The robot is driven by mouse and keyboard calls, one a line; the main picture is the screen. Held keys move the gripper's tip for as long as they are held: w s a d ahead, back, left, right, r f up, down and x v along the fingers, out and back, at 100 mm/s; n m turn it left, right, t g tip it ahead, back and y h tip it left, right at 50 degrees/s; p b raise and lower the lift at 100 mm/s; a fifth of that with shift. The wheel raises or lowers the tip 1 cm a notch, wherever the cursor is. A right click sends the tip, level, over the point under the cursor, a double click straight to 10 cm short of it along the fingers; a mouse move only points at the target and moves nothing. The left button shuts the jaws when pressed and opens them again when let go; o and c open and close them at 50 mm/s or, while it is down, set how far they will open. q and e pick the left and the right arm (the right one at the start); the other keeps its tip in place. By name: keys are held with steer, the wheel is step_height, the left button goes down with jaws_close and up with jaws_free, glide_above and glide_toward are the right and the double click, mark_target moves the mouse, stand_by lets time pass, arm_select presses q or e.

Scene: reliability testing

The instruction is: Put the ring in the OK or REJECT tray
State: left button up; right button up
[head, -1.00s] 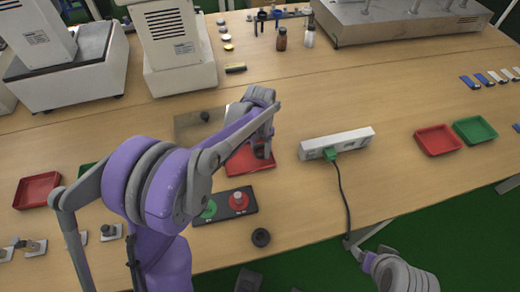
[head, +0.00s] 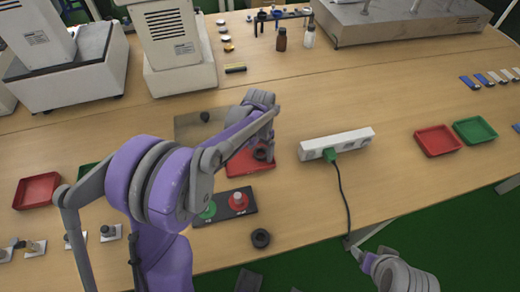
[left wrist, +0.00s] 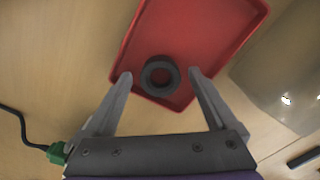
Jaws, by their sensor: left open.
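A dark grey ring (left wrist: 160,89) lies flat in a red tray (left wrist: 212,25), near one end of it, in the left wrist view. The ring also shows in the head view (head: 260,155), in the red tray (head: 240,170) in front of my left arm. My left gripper (left wrist: 160,74) is open, its two fingers apart on either side of the ring and not touching it. In the head view my left gripper (head: 266,146) is over this tray, partly hidden by its own arm. My right gripper (head: 365,255) is at the bottom right; its fingers are unclear.
A button box (head: 224,216) with green and red buttons stands before the tray. Another dark ring (head: 261,238) lies near it. A white power strip (head: 337,143) is to the right. A red tray (head: 437,140) and a green tray (head: 475,130) stand farther right.

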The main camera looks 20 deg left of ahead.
arm_select(q)
step_height(320, 180, up, 12)
steer(key=s+d+f+n+t, duration=0.1)
steer(key=s+f+t, duration=0.1)
steer(key=s, duration=0.9)
steer(key=s+d+f+n+t, duration=0.1)
steer(key=s+f+n+t, duration=0.1)
steer(key=s, duration=0.9)
steer(key=shift+s+d+t+p, duration=0.35)
steer(key=shift+s+t+p, duration=0.1)
steer(key=shift+t, duration=0.15)
steer(key=shift+f, duration=0.1)
